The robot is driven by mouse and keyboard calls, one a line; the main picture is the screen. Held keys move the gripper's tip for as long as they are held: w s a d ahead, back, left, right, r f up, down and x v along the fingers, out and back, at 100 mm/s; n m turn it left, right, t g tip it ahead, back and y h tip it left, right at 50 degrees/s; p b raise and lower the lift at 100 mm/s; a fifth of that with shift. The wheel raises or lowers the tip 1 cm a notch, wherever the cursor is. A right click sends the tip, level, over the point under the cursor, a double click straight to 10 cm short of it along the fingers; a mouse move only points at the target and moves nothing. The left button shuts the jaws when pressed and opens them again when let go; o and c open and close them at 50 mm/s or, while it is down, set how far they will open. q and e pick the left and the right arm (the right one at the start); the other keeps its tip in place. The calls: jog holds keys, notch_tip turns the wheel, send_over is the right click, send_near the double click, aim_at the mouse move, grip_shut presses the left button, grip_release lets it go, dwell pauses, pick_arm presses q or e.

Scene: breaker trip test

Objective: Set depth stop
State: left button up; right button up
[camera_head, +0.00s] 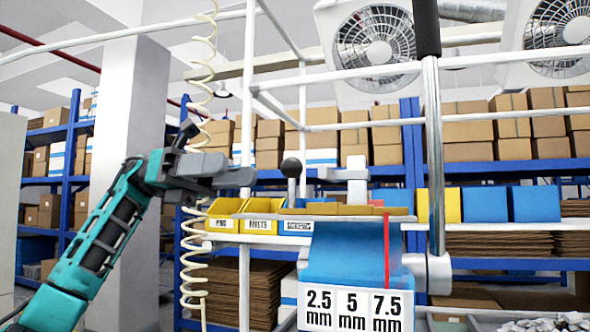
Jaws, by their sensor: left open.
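A blue machine block (340,255) carries a white depth scale (356,308) marked 2.5, 5 and 7.5 mm. A thin red pointer (387,250) stands above the 7.5 mm label. A short lever with a black ball knob (291,168) rises behind the block's left side. A tall metal lever with a black grip (428,30) stands upright at the block's right. My left gripper (248,178) reaches in from the left, open and empty, its fingers pointing right. In the picture it is left of the ball knob with a gap; the depth between them is unclear. My right gripper is out of view.
Yellow bins (262,216) labelled PINS and RIVETS and a blue bin (296,228) sit left of the block. A coiled cream hose (193,250) hangs near my left arm. White frame bars (350,75) cross overhead. Shelves with boxes (470,130) stand behind.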

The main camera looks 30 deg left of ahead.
aim_at(282, 168)
pick_arm(q)
jog(key=d, duration=1)
jog(key=shift+w, duration=0.3)
grip_shut()
